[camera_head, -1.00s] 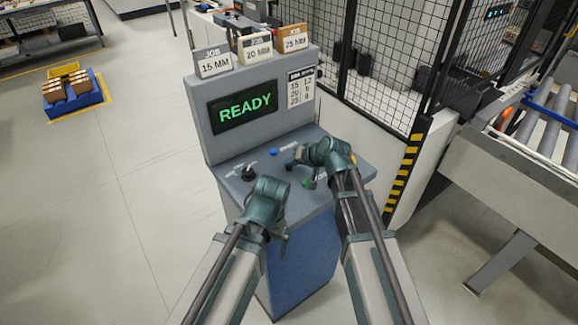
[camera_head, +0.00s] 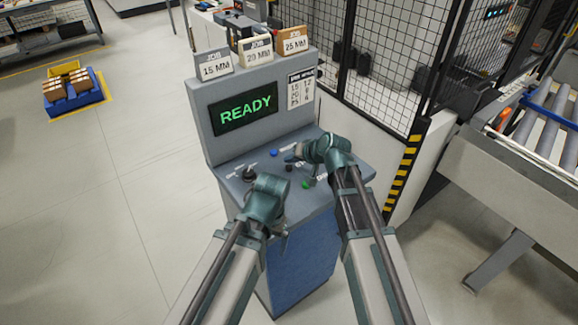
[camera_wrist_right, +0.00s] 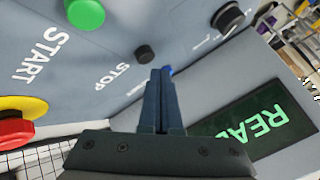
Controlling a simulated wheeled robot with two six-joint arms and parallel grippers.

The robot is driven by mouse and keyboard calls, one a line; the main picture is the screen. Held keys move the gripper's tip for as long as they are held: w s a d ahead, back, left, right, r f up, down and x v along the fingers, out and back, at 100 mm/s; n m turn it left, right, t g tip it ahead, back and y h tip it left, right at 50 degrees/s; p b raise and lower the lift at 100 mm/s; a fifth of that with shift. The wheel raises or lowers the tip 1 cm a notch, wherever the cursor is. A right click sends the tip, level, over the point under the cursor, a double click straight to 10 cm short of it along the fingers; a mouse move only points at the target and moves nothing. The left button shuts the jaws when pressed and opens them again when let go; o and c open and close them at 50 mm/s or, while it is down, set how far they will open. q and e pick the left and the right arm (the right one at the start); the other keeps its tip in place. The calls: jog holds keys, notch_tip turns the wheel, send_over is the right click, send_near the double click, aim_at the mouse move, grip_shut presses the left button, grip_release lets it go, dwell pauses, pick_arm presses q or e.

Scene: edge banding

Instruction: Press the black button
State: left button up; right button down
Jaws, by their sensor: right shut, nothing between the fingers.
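The black button (camera_head: 289,168) is a small round cap on the sloped console panel. In the right wrist view the black button (camera_wrist_right: 145,53) sits beside the word STOP, clear of my fingers. My right gripper (camera_head: 291,158) is over the panel just behind the button in the head view. In the wrist view the right gripper (camera_wrist_right: 163,73) is shut and empty, its tips partly covering the blue button. Whether its tips touch the panel cannot be told. My left gripper (camera_head: 281,233) hangs by the console's front edge, its fingers mostly hidden.
The panel also has a blue button (camera_head: 274,152), a green button (camera_head: 305,184) and a black knob (camera_head: 249,174). A red-and-yellow emergency stop (camera_wrist_right: 18,122) shows in the wrist view. The screen (camera_head: 243,110) reads READY. Job cards (camera_head: 255,50) stand on top.

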notch_tip(320, 180, up, 5)
jog(key=p, duration=0.4)
jog(key=shift+p, duration=0.3)
jog(key=shift+f, duration=0.1)
jog(key=s+d+f+g+h, duration=0.1)
jog(key=s+d, duration=0.2)
jog(key=s+d+f+g+h, duration=0.1)
jog(key=s+d+f, duration=0.1)
jog(key=s+d, duration=0.1)
jog(key=s+d+f+g+h, duration=0.1)
jog(key=s+d+f, duration=0.1)
jog(key=s, duration=0.3)
jog(key=shift+s+d+n, duration=0.2)
jog(key=shift+d+n, duration=0.2)
jog(key=shift+d, duration=0.3)
jog(key=s+d+f+g+h, duration=0.2)
jog(key=s+d+g+h, duration=0.1)
jog(key=s+d, duration=0.5)
jog(key=s+a+f+n+b, duration=0.1)
jog(key=s+a+b, duration=0.1)
jog(key=a, duration=0.4)
jog(key=s+a+f+n+g+h+b, duration=0.1)
jog(key=s+a+f+n+b, duration=0.1)
jog(key=s+a, duration=0.2)
jog(key=shift+s+a+f+n, duration=0.15)
jog(key=shift+a+f+n, duration=0.15)
jog(key=shift+a, duration=0.7)
